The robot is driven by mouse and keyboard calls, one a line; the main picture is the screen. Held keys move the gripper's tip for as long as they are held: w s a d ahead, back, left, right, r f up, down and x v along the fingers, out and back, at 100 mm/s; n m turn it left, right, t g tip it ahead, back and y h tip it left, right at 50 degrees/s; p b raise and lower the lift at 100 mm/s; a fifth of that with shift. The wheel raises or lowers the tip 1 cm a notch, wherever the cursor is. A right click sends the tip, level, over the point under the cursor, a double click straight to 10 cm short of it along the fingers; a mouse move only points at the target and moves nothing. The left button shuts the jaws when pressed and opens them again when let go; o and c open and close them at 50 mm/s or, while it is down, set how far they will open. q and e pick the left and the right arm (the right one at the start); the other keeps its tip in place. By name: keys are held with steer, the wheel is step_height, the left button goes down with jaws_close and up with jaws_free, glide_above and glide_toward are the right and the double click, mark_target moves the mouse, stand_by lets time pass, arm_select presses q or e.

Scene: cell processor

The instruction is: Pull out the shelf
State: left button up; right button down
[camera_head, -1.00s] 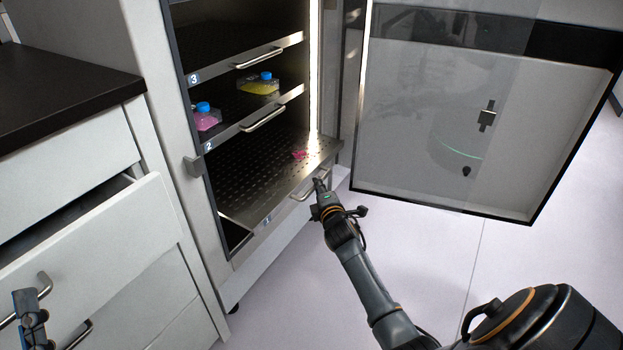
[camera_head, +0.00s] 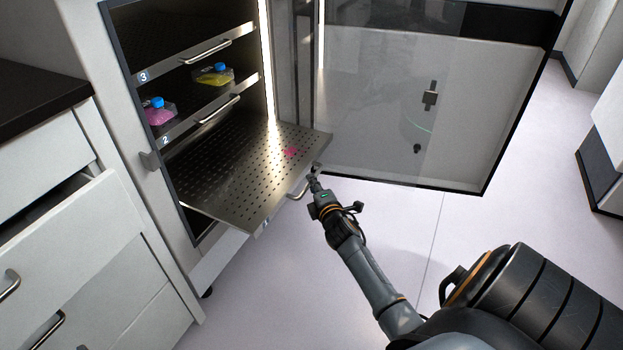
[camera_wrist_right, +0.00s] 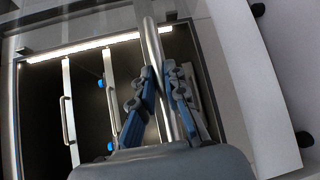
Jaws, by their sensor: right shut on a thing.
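The bottom shelf (camera_head: 225,180) is a perforated metal plate that sticks out of the open cabinet, with a small pink patch (camera_head: 290,152) on it. Its bar handle (camera_head: 298,190) is at the front edge. My right gripper (camera_head: 314,176) is at the right end of this handle. In the right wrist view the metal bar (camera_wrist_right: 160,75) runs between the two fingers of my right gripper (camera_wrist_right: 162,100), which are shut on it. My left gripper is not in the head view now.
Shelf 2 (camera_head: 185,128) holds a pink flask (camera_head: 158,115) and a yellow flask (camera_head: 213,78). Shelf 3 (camera_head: 165,66) is above. The glass door (camera_head: 385,120) stands open at the right. A drawer (camera_head: 75,225) is partly open at the left. Floor in front is clear.

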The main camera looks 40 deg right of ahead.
steer(key=c, duration=1.4)
jaws_free()
steer(key=shift+o, duration=0.2)
steer(key=v, duration=1.2)
